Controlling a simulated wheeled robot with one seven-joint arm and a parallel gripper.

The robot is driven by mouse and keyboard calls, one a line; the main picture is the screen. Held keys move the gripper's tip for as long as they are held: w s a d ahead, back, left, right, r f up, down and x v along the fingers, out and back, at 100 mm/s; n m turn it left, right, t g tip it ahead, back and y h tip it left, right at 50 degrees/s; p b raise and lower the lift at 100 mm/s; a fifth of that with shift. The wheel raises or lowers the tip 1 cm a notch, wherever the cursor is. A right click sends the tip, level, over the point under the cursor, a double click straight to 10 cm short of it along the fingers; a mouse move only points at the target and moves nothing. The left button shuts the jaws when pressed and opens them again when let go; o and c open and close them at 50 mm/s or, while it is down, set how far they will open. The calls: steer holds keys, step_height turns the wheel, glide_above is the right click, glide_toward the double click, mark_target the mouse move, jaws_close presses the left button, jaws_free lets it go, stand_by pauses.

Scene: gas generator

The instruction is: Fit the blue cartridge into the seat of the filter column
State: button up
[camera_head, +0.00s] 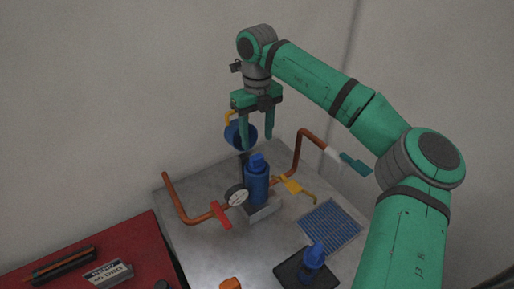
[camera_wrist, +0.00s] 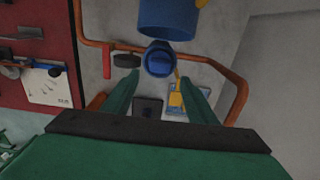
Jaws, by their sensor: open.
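A blue cylinder with a knobbed top (camera_head: 257,186), apparently the cartridge, stands upright on a grey block (camera_head: 264,210) between the copper pipes. Its round top also shows in the wrist view (camera_wrist: 160,60). I cannot tell how deep it sits, and the seat is hidden. A smaller blue piece (camera_head: 314,258) stands on a black pad (camera_head: 291,273) at the front; which blue piece is the cartridge is not certain. My gripper (camera_head: 257,143) is open and empty, pointing down above the cylinder and apart from it. Its fingers show in the wrist view (camera_wrist: 160,95).
A blue cup (camera_head: 240,134) with a yellow handle is raised just behind my fingers, also large in the wrist view (camera_wrist: 168,20). A gauge (camera_head: 237,196), red valve handle (camera_head: 221,215) and yellow valve handle (camera_head: 290,185) flank the cylinder. A blue gridded panel (camera_head: 330,226) lies at right.

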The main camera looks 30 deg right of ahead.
steer(key=shift+r, duration=1.6)
